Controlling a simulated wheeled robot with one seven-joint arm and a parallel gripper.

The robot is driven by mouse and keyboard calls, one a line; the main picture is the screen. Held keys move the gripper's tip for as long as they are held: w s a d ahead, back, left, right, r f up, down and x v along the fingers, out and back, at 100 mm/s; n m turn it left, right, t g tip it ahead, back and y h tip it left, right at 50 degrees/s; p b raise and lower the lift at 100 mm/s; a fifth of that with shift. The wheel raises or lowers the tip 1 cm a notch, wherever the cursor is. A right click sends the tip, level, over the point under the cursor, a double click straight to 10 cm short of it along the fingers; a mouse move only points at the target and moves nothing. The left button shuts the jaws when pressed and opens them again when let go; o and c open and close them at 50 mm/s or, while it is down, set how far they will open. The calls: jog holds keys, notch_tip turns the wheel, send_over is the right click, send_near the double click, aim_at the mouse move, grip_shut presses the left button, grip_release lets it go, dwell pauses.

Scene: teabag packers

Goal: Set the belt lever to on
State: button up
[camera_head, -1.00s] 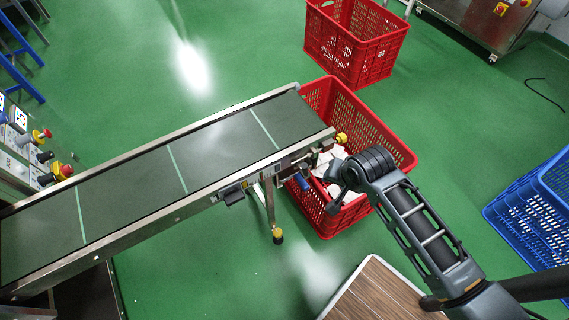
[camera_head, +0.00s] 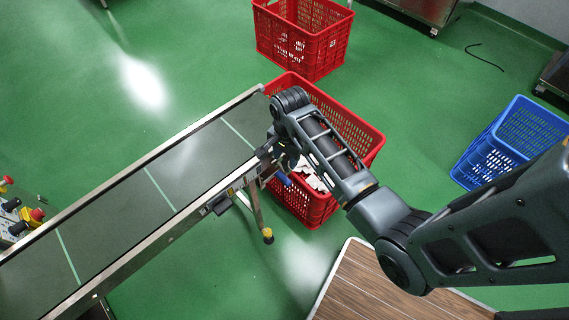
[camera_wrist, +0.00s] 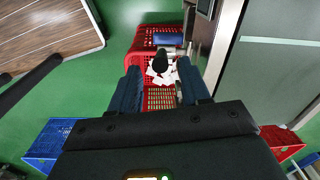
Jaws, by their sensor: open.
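The conveyor belt (camera_head: 190,165) runs diagonally across the head view, with a metal side rail. A dark rounded knob (camera_wrist: 160,60), possibly the end of the belt lever, shows between my fingertips in the wrist view; I cannot tell whether it is touched or which way the lever is set.
A red crate (camera_head: 370,150) with white pieces inside stands under the belt's end, below my gripper. Another red crate (camera_head: 300,45) stands behind, and a blue crate (camera_head: 510,140) at right. A wood-topped table (camera_head: 350,290) is in front. A button panel (camera_head: 20,215) is at left.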

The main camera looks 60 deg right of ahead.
aim_at(285, 172)
jog(key=shift+w+f, duration=0.1)
jog(key=shift+f, duration=2.25)
grip_shut()
